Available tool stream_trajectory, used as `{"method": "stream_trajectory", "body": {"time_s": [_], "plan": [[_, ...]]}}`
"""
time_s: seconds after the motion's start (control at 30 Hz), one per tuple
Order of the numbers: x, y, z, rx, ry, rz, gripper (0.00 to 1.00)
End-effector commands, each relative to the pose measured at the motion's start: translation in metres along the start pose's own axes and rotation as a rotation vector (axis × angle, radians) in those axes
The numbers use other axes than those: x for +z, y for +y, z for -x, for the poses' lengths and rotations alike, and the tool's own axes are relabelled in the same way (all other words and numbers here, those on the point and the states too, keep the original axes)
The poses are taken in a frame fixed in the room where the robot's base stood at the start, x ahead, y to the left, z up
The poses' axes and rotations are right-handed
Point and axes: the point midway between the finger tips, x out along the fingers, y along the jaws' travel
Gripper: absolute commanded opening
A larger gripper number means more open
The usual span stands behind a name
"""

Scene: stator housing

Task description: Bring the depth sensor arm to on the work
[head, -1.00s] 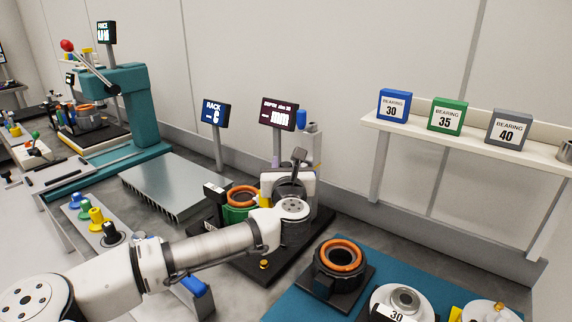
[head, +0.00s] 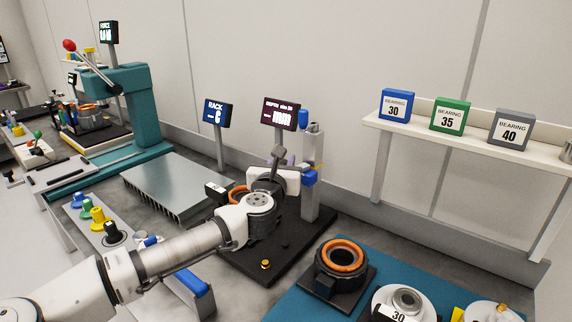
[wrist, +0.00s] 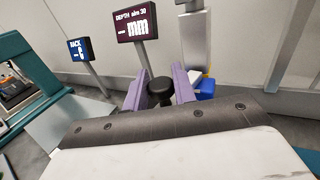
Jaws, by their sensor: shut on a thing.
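The depth stand has a grey column (head: 312,192) with a blue block (head: 310,178) on it, rising from a black base plate (head: 292,252). The depth sensor arm itself is mostly hidden behind my gripper in the head view. My gripper (wrist: 160,88) has purple fingers shut on a black knob (wrist: 161,98), close beside the blue block in the wrist view (wrist: 206,84). An orange-ringed housing (head: 238,194), the work on this base, is largely hidden by my arm. The depth display (head: 280,114) shows "aim 30" and "mm" with no readable value.
Another dark housing with an orange ring (head: 342,256) stands on the teal mat (head: 290,308) at right. The rack display (head: 217,113) stands behind left, near a finned metal plate (head: 170,183). A brass button (head: 265,264) sits on the base's front. Bearing boxes (head: 450,117) line the shelf.

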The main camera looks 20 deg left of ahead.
Motion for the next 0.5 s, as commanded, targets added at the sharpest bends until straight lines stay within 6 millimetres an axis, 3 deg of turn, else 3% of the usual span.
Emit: {"method": "stream_trajectory", "body": {"time_s": [0.5], "plan": [[-0.003, 0.022, -0.027, -0.463, -0.001, 0.001, 0.00]]}}
